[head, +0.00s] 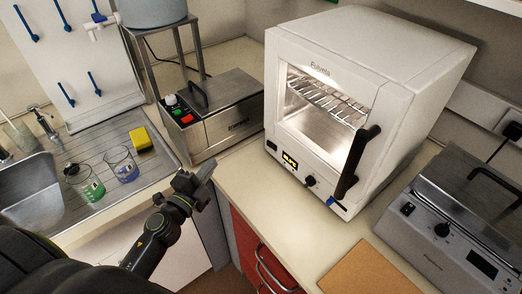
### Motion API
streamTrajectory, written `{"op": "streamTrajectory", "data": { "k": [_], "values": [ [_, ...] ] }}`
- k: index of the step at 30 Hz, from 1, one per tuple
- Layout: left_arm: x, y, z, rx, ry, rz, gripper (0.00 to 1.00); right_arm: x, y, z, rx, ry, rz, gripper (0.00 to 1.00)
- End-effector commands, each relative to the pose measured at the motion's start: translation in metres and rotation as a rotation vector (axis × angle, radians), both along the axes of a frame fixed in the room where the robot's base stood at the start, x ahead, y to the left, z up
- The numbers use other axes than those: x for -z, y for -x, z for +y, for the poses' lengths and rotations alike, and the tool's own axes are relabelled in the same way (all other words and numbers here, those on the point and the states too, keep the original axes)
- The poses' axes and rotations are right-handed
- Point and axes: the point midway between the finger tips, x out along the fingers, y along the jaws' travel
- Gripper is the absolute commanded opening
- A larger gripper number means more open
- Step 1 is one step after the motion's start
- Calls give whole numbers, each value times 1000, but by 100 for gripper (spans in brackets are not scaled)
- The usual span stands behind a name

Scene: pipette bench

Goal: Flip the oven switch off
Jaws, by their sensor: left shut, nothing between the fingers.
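The white oven (375,70) stands on the bench right of centre, its chamber lit behind the window and a wire rack inside. Its lower front panel has a small dark switch (272,146) at the left, a lit yellow display (290,161) and a round black knob (310,181). The switch's exact position is too small to read. A black door handle (357,160) is on the right. My left gripper (197,179) is shut and empty, left of and lower than the switch, clearly apart from the oven. My right gripper is not in view.
A steel device (230,130) with red and green buttons stands left of the oven. Glass beakers (122,166) and a yellow sponge (141,139) are by the sink (28,185). Another steel device (460,220) is at the right. A brown board (370,272) lies in front; the bench before the oven is clear.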

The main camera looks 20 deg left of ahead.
Motion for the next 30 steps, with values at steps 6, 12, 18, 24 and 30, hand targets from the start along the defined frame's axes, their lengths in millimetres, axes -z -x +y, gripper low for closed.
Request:
{"op": "streamTrajectory", "data": {
  "k": [6,12,18,24,30],
  "values": [
    [18,-6,-29,211,-175,2,0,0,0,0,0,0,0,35],
    [28,-6,-40,294,-237,11,0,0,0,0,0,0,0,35],
    [28,-6,-41,301,-243,12,0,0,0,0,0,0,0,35],
    [28,-7,-41,300,-241,12,0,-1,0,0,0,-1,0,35],
    [25,-26,-49,300,-239,10,0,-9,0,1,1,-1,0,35]
  ]
}}
